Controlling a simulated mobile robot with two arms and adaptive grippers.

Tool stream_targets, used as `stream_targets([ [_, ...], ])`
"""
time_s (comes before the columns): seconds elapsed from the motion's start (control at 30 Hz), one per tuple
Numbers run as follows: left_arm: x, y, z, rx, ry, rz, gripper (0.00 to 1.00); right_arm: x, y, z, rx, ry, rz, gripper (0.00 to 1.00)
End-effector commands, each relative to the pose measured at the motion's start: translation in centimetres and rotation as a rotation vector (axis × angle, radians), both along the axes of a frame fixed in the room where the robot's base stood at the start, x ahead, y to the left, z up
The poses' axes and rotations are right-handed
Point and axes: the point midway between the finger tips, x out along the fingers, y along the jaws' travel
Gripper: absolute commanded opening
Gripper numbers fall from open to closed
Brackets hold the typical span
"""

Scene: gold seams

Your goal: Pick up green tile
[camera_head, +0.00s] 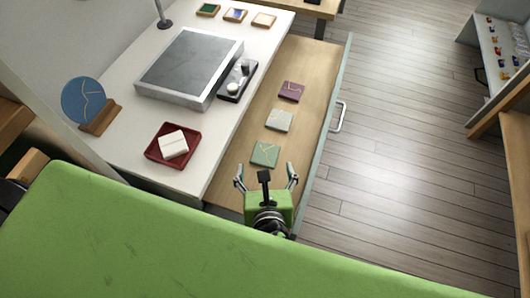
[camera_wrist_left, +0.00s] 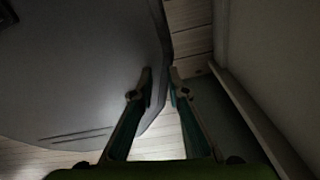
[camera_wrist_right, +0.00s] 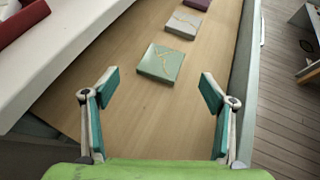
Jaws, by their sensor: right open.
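The green tile (camera_head: 265,154) with gold seams lies flat in the open wooden drawer (camera_head: 312,85), nearest of a row of three. It also shows in the right wrist view (camera_wrist_right: 161,62), ahead of the fingers. My right gripper (camera_head: 266,178) is open and empty, just short of the green tile and apart from it; its fingers also show in the right wrist view (camera_wrist_right: 156,80). My left gripper shows only in the left wrist view (camera_wrist_left: 160,75), in a dark spot low over the floor. Its fingertips are close together with a narrow gap and nothing visible between them.
A pale tile (camera_head: 279,120) and a purple tile (camera_head: 291,91) lie farther along the drawer. The white table (camera_head: 215,125) on the left holds a red tray (camera_head: 152,153), a grey slab (camera_head: 190,62) and a blue plate (camera_head: 83,101). The drawer front (camera_head: 338,85) bounds the right side.

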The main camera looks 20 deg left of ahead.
Motion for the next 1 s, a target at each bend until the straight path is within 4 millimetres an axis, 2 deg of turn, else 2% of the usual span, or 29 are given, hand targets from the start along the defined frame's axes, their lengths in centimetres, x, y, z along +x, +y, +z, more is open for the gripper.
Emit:
stream_targets([
  [0.23, 1.9, -0.1, 0.1, -0.002, -0.025, 0.000, 0.15, 1.5, 0.5, -0.9, -0.002, -0.001, 0.000, 0.77],
  [0.37, 3.0, -0.2, 0.3, -0.004, -0.042, 0.000, 0.15, 3.0, 1.0, -1.9, -0.001, -0.002, -0.001, 0.77],
  [0.6, 2.8, 0.1, 0.2, 0.000, -0.039, -0.001, 0.15, 5.0, 1.8, -3.2, 0.000, -0.001, 0.000, 0.77],
  [0.83, 2.0, 0.3, 0.1, 0.002, -0.028, -0.002, 0.15, 5.1, 1.8, -3.3, 0.000, -0.001, 0.000, 0.77],
  [0.87, 1.9, 0.3, 0.1, 0.002, -0.027, -0.002, 0.15, 5.1, 1.8, -3.3, 0.000, -0.001, 0.000, 0.74],
  [1.0, 1.8, 0.4, 0.1, 0.003, -0.025, -0.001, 0.15, 5.1, 1.8, -3.3, -0.001, -0.001, 0.000, 0.38],
])
